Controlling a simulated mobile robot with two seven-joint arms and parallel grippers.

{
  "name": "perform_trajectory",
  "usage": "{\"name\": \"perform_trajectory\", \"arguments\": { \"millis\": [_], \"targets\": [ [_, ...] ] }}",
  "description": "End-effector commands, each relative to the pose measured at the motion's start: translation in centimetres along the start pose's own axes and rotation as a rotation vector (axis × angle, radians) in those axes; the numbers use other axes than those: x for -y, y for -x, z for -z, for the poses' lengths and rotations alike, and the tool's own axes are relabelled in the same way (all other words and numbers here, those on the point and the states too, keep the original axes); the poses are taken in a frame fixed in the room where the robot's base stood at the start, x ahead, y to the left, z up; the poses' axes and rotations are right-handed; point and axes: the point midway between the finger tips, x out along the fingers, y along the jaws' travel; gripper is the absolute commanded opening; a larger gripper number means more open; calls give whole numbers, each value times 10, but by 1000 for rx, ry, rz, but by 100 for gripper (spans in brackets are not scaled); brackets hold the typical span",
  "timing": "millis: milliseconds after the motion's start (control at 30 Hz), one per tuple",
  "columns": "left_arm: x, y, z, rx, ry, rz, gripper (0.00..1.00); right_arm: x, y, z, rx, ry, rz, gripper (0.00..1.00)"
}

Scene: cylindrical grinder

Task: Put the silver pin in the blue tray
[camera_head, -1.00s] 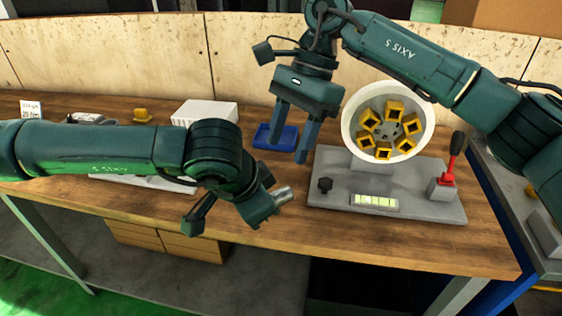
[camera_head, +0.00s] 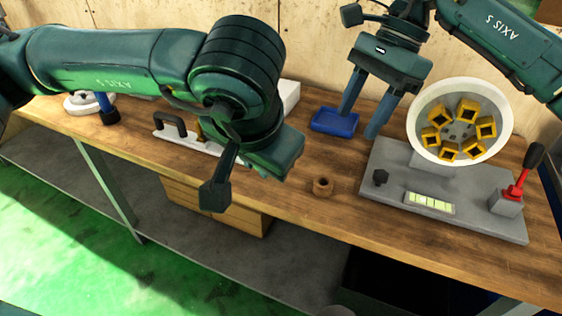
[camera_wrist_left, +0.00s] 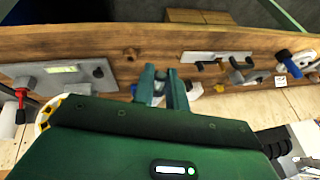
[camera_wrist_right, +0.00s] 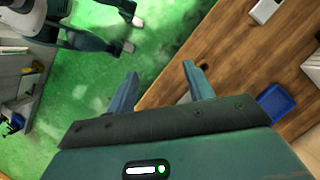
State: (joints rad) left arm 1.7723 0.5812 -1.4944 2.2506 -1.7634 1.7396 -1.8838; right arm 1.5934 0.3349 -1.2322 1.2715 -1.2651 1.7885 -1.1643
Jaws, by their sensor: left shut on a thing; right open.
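The blue tray (camera_head: 335,122) sits on the workbench beside my right gripper (camera_head: 364,118). My right gripper is open and empty, its two fingers apart above the bench near the tray; the tray also shows in the right wrist view (camera_wrist_right: 276,103). My left gripper's body is near the bench's front edge in the head view, its fingers hidden there. In the left wrist view my left gripper (camera_wrist_left: 160,75) has its fingers close together.
The grinder (camera_head: 462,121) with yellow jaws stands on a grey plate right of the tray, with a red-based lever (camera_head: 514,190). A brown ring (camera_head: 322,187) lies on the bench between left gripper and plate. A handled grey plate (camera_head: 170,125) is at left.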

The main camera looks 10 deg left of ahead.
Motion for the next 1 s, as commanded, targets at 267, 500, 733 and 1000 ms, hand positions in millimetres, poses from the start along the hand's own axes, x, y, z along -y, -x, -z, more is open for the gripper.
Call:
{"name": "perform_trajectory", "arguments": {
  "millis": [267,500,733,1000],
  "targets": [
    [3,4,-2,5,24,9,0,8,2,-12,0,53,-32,52],
    [3,4,-1,5,23,9,0,33,16,-65,-2,283,-149,52],
    [3,4,-1,5,23,9,0,46,32,-111,-9,474,-213,52],
    [3,3,-1,5,22,8,0,48,33,-127,-11,548,-227,52]
  ]
}}
